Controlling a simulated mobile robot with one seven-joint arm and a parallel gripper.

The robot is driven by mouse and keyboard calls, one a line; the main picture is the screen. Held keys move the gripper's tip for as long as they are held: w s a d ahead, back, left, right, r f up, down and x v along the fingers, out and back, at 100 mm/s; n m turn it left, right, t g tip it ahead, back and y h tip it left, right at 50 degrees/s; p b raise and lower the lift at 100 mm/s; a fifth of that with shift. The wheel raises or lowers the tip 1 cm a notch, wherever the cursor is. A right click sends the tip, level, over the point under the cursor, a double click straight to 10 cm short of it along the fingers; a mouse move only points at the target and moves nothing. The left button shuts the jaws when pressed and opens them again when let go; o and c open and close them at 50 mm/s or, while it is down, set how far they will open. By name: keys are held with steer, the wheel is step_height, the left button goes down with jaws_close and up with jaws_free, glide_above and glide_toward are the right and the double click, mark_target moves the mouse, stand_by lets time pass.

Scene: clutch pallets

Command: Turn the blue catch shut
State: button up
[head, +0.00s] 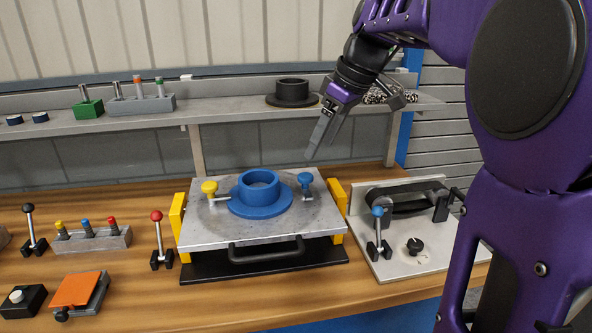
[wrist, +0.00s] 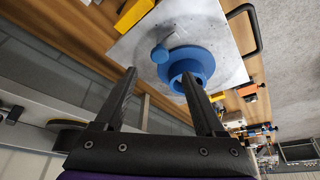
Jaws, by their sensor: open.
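The blue catch (head: 305,180) has a round blue knob and stands on the metal plate (head: 205,230), just right of a blue flanged hub (head: 262,207). Its small metal arm is too small to read for direction. My gripper (head: 314,150) is open and empty, above and behind the blue catch, apart from it. In the wrist view the blue knob (wrist: 159,54) shows beyond and between the open fingertips (wrist: 160,72), with the blue hub (wrist: 192,62) to its right. A yellow catch (head: 209,188) stands left of the hub, its arm pointing toward the hub.
Yellow blocks (head: 337,205) flank the plate, and a black handle (head: 266,252) runs along its front. A blue-knobbed lever (head: 378,213) stands on a fixture at right. A shelf (head: 225,111) with a black flanged part (head: 292,93) lies behind my gripper.

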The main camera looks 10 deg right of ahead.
mark_target(306, 175)
steer(key=b+x, duration=0.1)
steer(key=x, duration=0.7)
steer(key=shift+c, duration=0.3)
jaws_close()
